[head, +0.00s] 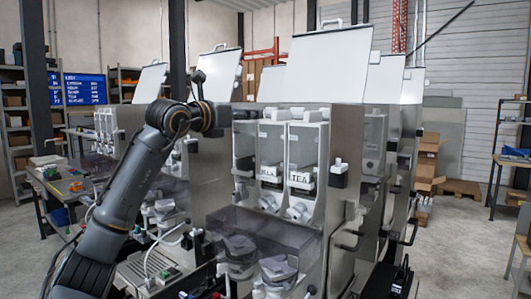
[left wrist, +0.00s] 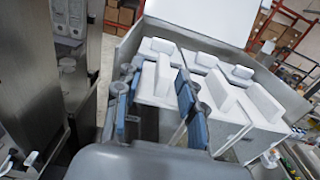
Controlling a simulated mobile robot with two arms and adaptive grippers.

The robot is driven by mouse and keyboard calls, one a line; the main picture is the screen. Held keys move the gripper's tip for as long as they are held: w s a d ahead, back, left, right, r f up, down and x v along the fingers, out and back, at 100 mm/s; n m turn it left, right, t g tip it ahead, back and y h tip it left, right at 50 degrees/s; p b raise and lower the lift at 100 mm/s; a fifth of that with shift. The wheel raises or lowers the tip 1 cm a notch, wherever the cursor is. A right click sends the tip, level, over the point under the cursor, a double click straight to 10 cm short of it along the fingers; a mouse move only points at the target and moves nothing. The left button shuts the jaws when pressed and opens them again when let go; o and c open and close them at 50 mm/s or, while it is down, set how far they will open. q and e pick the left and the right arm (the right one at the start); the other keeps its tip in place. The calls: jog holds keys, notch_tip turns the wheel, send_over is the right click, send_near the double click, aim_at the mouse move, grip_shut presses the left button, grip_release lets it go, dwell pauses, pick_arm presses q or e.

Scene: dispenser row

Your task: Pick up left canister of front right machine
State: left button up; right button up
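The front right machine (head: 340,210) holds a row of white canisters. The left canister (head: 244,142) is narrow in the head view and partly hidden by my left arm. Beside it are a middle canister (head: 271,148) and a right canister labelled TEA (head: 304,150). My left gripper (head: 238,113) is at the top left of this row. In the left wrist view, my left gripper (left wrist: 158,80) has its blue-padded fingers apart, one on each side of the left canister (left wrist: 152,98). A gap shows at the left finger; contact at the right finger is unclear. My right gripper is not seen.
The machine's raised lid (head: 328,65) stands above the canisters, and its steel side wall (left wrist: 130,42) is close to my left finger. More machines stand behind and to the left. A workbench (head: 75,190) is at left; open floor (head: 455,245) lies at right.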

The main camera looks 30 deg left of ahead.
pick_arm(q)
jog(key=shift+w+d+r+p, duration=0.15)
jog(key=shift+w+r+p, duration=0.15)
jog(key=shift+w+p, duration=0.2)
jog(key=shift+w+d+r+p, duration=0.1)
jog(key=shift+w+r+p, duration=0.2)
jog(key=shift+w+p, duration=0.15)
jog(key=shift+w+d+f+p, duration=0.1)
jog(key=shift+w+f+p, duration=0.1)
jog(key=shift+w, duration=0.4)
jog(key=shift+w+f+p, duration=0.1)
jog(key=shift+w+p, duration=0.05)
jog(key=shift+w, duration=0.6)
jog(key=shift+s, duration=0.2)
jog(key=shift+c, duration=1.3)
jog(key=c, duration=0.4)
grip_shut()
jog(key=shift+r, duration=0.1)
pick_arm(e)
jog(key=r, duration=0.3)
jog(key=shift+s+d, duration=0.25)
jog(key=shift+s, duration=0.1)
